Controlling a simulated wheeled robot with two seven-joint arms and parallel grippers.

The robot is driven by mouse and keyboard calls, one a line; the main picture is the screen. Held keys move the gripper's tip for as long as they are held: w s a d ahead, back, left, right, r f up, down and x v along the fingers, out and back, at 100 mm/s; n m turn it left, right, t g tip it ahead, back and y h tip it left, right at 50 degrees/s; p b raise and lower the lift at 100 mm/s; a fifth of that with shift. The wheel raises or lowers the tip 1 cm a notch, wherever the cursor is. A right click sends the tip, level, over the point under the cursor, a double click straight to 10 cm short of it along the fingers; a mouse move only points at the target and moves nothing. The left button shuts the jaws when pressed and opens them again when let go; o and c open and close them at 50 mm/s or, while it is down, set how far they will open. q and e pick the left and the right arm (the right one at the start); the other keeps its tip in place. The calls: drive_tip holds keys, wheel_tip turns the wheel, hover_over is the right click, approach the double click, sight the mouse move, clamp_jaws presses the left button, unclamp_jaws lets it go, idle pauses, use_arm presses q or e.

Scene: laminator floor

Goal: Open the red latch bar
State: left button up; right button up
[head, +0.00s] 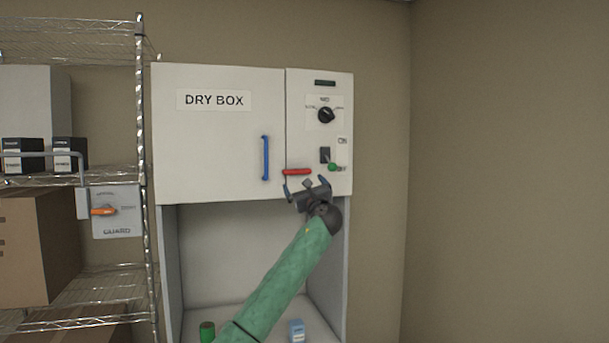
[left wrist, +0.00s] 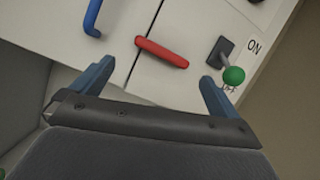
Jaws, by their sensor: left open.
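The red latch bar (head: 297,171) lies level across the seam between the dry box door (head: 215,150) and the control panel (head: 305,140). It also shows in the left wrist view (left wrist: 162,52), ahead of the fingers and between their lines. My left gripper (head: 307,189) is open and empty, just below the bar in the head view. Its two blue fingers show apart in the left wrist view (left wrist: 154,88), and no contact with the bar is visible. My right gripper is not in view.
A blue upright handle (head: 265,158) is on the door left of the bar. A green-knobbed toggle switch (head: 332,167) sits close to the right of the bar, with a black dial (head: 326,115) above. A wire shelf (head: 145,200) stands at the left. The right wall area is clear.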

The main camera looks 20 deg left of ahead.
sight(299, 172)
use_arm(q)
drive_tip(key=w+r+m+p, duration=0.1)
drive_tip(key=w+a+m+p, duration=0.1)
drive_tip(key=w+a+r+m+p, duration=0.1)
drive_tip(key=w, duration=0.1)
drive_tip(key=shift+a+r+h, duration=0.1)
drive_tip(key=shift+r+h, duration=0.2)
drive_tip(key=shift+p+x, duration=0.6)
drive_tip(key=shift+x, duration=0.25)
drive_tip(key=shift+w+a, duration=0.25)
drive_tip(key=shift+w, duration=0.15)
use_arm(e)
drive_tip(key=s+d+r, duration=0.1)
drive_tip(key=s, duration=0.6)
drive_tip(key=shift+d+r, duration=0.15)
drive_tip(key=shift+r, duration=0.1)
